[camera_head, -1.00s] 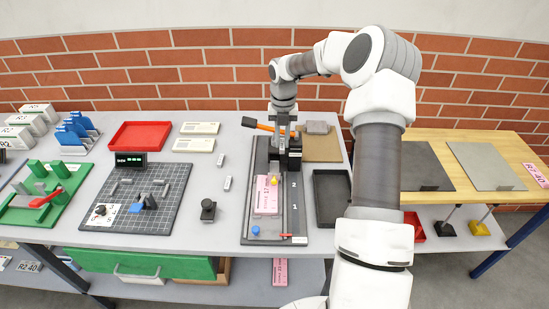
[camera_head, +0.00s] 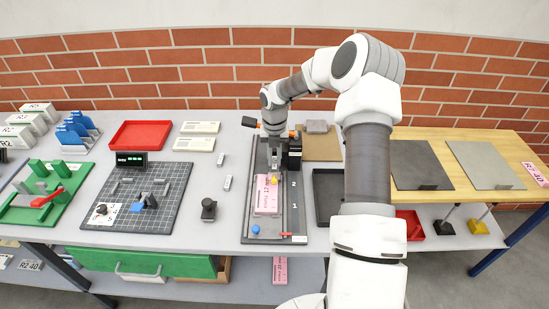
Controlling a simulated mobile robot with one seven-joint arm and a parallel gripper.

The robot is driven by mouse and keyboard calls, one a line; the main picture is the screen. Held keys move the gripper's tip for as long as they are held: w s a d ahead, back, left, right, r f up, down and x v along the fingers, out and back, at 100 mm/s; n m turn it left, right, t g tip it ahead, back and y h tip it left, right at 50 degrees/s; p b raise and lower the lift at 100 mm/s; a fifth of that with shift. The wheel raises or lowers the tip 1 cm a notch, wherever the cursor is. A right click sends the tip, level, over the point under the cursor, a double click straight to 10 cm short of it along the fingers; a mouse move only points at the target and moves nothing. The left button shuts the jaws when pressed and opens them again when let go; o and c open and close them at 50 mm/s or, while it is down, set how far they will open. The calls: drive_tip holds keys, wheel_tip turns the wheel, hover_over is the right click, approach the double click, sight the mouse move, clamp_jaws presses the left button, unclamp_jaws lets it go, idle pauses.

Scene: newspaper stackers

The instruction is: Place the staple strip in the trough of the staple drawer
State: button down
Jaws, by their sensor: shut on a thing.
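The stapler station is a long dark base (camera_head: 248,222) with a black head (camera_head: 294,152) at its far end and an orange lever behind my wrist. My gripper (camera_head: 274,172) points down just left of the head, over the base's far part. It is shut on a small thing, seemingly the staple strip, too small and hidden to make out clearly. The staple drawer and its trough cannot be told apart from the base here. A yellow knob (camera_head: 273,181) sits just below the fingertips.
A pink newspaper stack (camera_head: 266,197) lies on the base, with a blue knob (camera_head: 255,229) in front. A black tray (camera_head: 328,205) lies right.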

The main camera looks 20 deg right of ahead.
sight(275, 162)
drive_tip(key=shift+f, duration=0.45)
drive_tip(key=c, duration=0.8)
unclamp_jaws()
drive_tip(key=shift+r, duration=0.1)
wheel_tip(275, 162, up, 13)
drive_tip(key=shift+r, duration=0.1)
